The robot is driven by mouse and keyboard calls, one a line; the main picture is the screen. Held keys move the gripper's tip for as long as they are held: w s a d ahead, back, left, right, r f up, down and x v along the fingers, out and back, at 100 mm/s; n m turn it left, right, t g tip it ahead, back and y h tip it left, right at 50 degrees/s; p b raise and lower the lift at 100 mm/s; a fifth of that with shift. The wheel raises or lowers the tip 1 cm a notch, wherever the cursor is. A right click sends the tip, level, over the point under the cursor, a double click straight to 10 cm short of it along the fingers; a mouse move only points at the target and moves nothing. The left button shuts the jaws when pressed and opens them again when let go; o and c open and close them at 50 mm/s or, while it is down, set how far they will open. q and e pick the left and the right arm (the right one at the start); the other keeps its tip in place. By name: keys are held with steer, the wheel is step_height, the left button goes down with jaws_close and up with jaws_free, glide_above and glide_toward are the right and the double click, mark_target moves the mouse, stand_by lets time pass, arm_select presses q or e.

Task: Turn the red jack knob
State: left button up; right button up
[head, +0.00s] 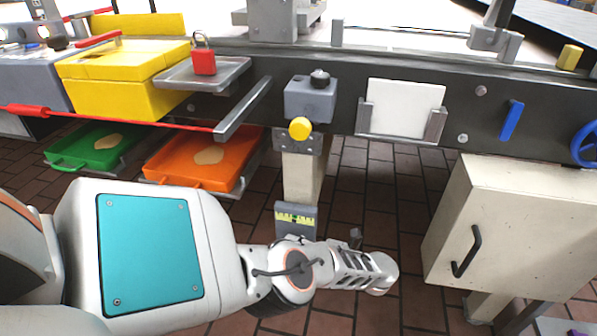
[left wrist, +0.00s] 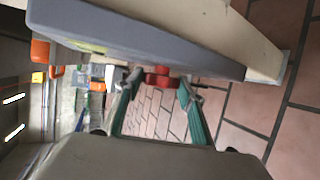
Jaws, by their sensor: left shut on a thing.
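The red jack knob (left wrist: 158,79) shows in the left wrist view, below the edge of a long grey piece (left wrist: 150,45). My left gripper (left wrist: 161,86) has its two green fingers at either side of the knob and is shut on it, with the fingers held well apart. In the head view the knob and the fingers are hidden behind my left forearm and wrist. My right gripper is not in view.
A dark beam (head: 330,100) crosses above, with a grey box (head: 311,103) and yellow button (head: 300,128). A cream cabinet (head: 510,225) stands at the right. Orange (head: 225,180) and green (head: 70,160) trays lie at left. Tiled floor lies open between leg and cabinet.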

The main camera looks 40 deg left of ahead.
arm_select(q)
steer(key=shift+s+a+f, duration=0.1)
steer(key=shift+s, duration=0.15)
steer(key=o, duration=1.1)
steer(key=shift+o, duration=0.2)
steer(key=shift+w, duration=0.15)
